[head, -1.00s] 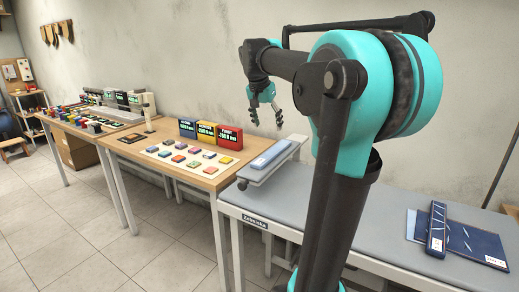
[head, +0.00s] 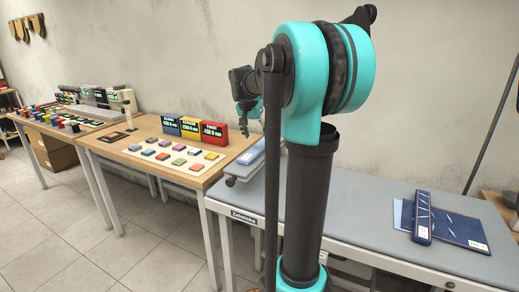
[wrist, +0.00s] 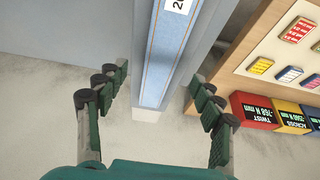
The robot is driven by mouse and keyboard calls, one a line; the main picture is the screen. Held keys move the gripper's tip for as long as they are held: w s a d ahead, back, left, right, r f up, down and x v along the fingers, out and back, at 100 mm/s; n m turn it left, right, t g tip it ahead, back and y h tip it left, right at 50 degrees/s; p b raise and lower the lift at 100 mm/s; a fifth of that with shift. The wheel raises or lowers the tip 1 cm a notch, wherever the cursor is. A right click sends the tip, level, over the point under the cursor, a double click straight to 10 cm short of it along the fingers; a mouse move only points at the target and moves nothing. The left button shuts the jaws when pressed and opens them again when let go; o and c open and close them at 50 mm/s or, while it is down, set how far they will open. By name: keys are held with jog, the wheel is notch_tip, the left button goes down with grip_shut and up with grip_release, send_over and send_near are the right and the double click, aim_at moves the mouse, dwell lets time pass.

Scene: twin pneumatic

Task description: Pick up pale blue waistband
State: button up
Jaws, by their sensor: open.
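The pale blue waistband (wrist: 165,65) is a long flat strip with orange stitching and a white label. It lies along a narrow grey raised board (wrist: 146,115). In the head view the waistband (head: 250,154) shows only in part, as my arm covers its right end. My gripper (wrist: 158,78) is open and empty, with one finger on each side of the waistband in the wrist view. The fingers look apart from it. In the head view my gripper (head: 248,122) hangs above the board; its exact height cannot be told.
A grey-topped table (head: 360,210) carries the raised board and, at right, a dark blue strip (head: 422,215) on dark blue cloth (head: 456,230). The wooden table (head: 112,150) at left holds several coloured blocks and a red display (head: 213,133) close to the board.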

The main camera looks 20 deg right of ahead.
aim_at(259, 146)
jog(key=shift+w+x, duration=0.2)
jog(key=shift+x, duration=2.5)
jog(key=shift+d+r, duration=0.1)
jog(key=shift+r, duration=0.05)
jog(key=shift+c, duration=0.6)
jog(key=c, duration=1.2)
jog(key=shift+o, duration=0.2)
